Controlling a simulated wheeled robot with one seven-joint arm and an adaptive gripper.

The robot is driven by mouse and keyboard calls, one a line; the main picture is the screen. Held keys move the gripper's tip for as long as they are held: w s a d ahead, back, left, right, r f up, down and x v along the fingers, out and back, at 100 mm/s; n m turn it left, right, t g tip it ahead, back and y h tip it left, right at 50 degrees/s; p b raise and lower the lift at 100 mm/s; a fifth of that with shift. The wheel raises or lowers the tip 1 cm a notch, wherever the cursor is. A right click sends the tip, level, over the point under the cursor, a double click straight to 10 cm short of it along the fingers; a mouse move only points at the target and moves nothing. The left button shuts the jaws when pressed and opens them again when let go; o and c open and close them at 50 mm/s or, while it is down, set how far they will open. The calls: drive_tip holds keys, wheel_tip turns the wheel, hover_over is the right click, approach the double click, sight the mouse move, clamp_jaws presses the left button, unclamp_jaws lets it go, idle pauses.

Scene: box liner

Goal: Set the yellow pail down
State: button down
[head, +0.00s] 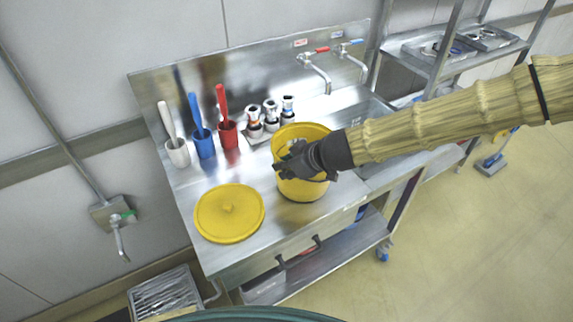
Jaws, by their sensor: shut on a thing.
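The yellow pail (303,191) is upright and open-topped, at the front middle of the steel counter (262,245). My gripper (284,167) reaches in from the right at the pail's rim and is shut on the pail. My gripper hides part of the pail's near side and opening. I cannot tell whether the pail's base touches the counter.
White (177,153), blue (204,145) and red (228,135) holders with handled tools stand behind the lid. Several small bottles (271,115) stand behind the pail. Two taps (318,72) are at the back. A steel shelf rack (450,55) stands right. The counter's front edge is close to the pail.

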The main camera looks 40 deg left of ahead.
drive_tip(key=shift+f, duration=0.15)
drive_tip(key=c, duration=1.4)
unclamp_jaws()
drive_tip(key=shift+b+v, duration=1.4)
drive_tip(key=shift+v, duration=4.7)
